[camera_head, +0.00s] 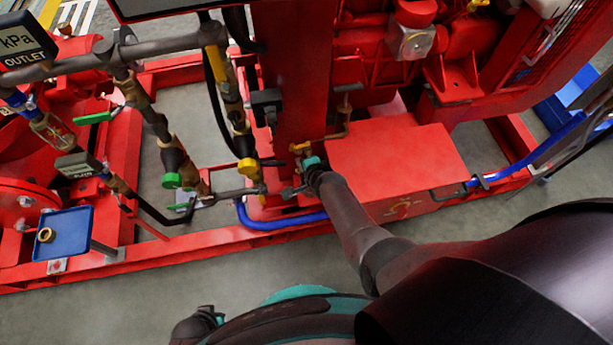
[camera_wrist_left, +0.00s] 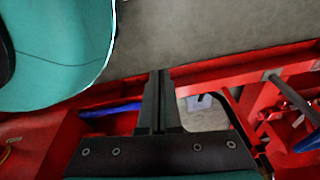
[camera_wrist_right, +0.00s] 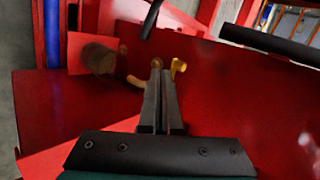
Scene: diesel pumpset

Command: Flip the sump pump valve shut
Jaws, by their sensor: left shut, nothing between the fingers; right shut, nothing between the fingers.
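A small yellow valve handle (camera_wrist_right: 178,67) on a brass fitting shows in the right wrist view, just past my right gripper's (camera_wrist_right: 162,72) fingertips. I take it for the same yellow-handled valve (camera_head: 299,148) low beside the red column in the head view; no label marks it as the sump pump valve. My right gripper's fingers are shut and empty, close to the handle; contact cannot be told. In the head view my arm partly hides the spot. My left gripper (camera_wrist_left: 160,75) is shut and empty above the red base frame in the left wrist view.
A red box (camera_head: 405,165) sits right of the valve. A blue hose (camera_head: 285,222) runs below it. Green-handled valves (camera_head: 95,118) and pipes crowd the left, with a blue tray (camera_head: 62,234). Bare floor (camera_head: 130,310) lies in front of the red frame.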

